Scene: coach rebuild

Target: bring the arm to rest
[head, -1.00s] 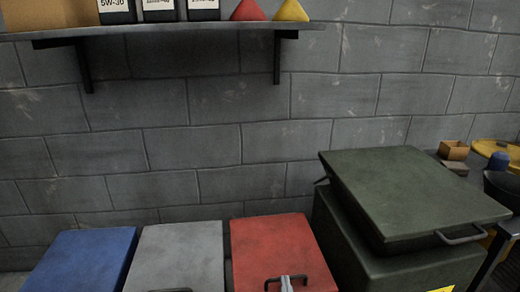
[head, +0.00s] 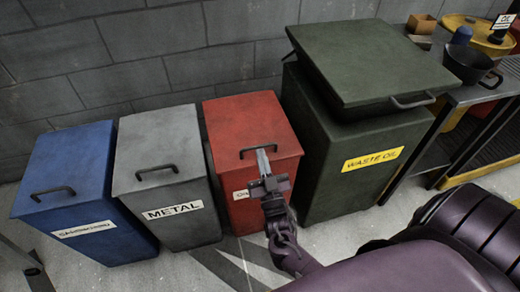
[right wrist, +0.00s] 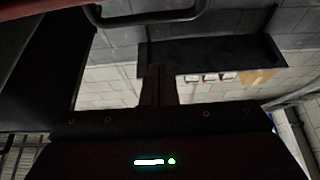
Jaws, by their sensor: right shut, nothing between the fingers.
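My right gripper (head: 264,158) is in the lower middle of the head view, its fingers shut and empty. Its tips overlap the black handle of the red bin (head: 240,117) in the picture; I cannot tell whether they touch it. The shut fingers (right wrist: 158,85) also show in the right wrist view, with a dark handle (right wrist: 145,15) above them. My left gripper is not in view.
A blue bin (head: 70,165), a grey bin labelled METAL (head: 150,140) and a green WASTE OIL bin (head: 370,60) stand beside the red one against the block wall. A metal bench (head: 480,95) with a black pan (head: 470,65) is at right.

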